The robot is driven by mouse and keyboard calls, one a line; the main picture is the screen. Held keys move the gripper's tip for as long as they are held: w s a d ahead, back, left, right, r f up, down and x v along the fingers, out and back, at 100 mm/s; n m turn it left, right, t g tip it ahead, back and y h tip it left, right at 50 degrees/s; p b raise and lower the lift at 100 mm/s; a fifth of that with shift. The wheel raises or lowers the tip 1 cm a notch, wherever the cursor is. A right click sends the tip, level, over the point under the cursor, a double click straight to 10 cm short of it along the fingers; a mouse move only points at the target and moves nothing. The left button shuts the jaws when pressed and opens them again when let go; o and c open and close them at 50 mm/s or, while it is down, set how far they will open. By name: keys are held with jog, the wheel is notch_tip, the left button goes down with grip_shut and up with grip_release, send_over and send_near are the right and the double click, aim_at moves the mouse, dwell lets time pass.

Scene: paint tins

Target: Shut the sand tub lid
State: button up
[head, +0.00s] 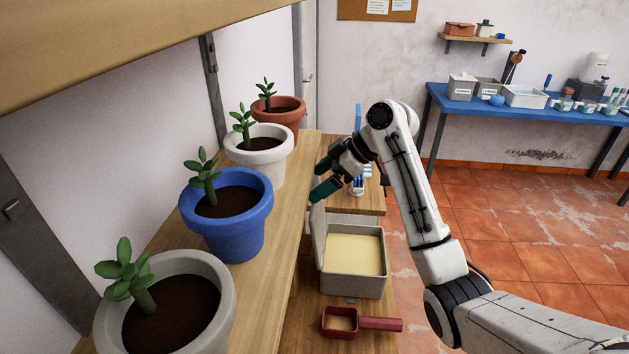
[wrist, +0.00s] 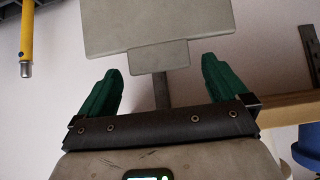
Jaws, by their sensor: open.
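The sand tub (head: 354,286) is a grey box on the lower wooden bench in the head view, its top open and pale sand showing inside. Its grey lid (head: 319,232) stands raised along the tub's left side, seen nearly edge-on. In the wrist view a grey panel that looks like the lid (wrist: 158,25) lies ahead of my gripper, with a small tab (wrist: 158,57) towards me. My gripper (head: 317,179) has green fingers and is open and empty, above and behind the tub. In the wrist view the tab appears between the fingers (wrist: 160,70); whether they touch it cannot be told.
A red scoop (head: 378,324) lies in front of the tub. Potted plants, including a blue pot (head: 227,228) and a white pot (head: 260,166), line the shelf (head: 262,276) on the left. A blue table (head: 437,96) stands far right. Tiled floor (head: 490,225) is clear.

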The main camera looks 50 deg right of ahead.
jog(key=shift+x, duration=1.15)
jog(key=shift+c, duration=0.4)
jog(key=c, duration=1.3)
jog(key=shift+c, duration=0.3)
